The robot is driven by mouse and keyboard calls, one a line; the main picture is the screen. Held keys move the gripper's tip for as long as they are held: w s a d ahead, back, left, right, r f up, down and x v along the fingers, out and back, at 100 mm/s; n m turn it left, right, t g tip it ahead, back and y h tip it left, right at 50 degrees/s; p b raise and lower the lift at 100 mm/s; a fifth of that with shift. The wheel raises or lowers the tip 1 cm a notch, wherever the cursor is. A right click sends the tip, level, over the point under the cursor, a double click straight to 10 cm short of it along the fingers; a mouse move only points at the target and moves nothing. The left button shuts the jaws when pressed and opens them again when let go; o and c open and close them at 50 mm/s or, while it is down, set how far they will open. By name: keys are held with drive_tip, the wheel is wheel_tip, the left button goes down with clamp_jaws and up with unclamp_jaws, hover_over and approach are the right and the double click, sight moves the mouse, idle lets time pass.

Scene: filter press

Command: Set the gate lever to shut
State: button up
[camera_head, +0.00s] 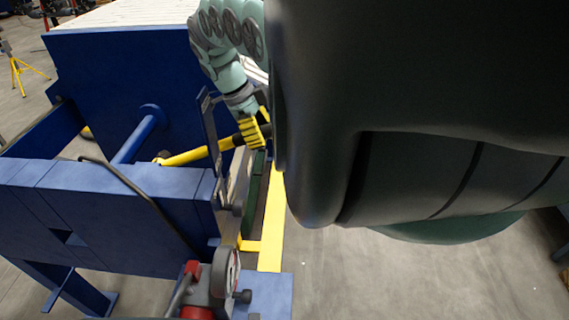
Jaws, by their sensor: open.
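The lever I take for the gate lever is a yellow bar (195,156) with a black end, reaching right from the blue frame and tilted slightly up to the right. My gripper (257,124) points down at the black end of this bar. Its yellow ribbed finger is in front of the black end, and a second yellow part shows just behind. The gripper is open. Whether the fingers touch the bar is not clear. My dark body hides what lies farther right, and no shut or open marking is legible.
The blue press frame (100,205) fills the left. A grey upright bracket (211,135) stands close left of the gripper. A gauge (226,272) and a red-and-grey fitting (193,287) are below. A yellow rail (272,225) runs alongside. Bare floor (335,275) lies to the right.

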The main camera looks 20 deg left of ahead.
drive_tip(key=v, duration=1.2)
drive_tip(key=shift+o, duration=0.3)
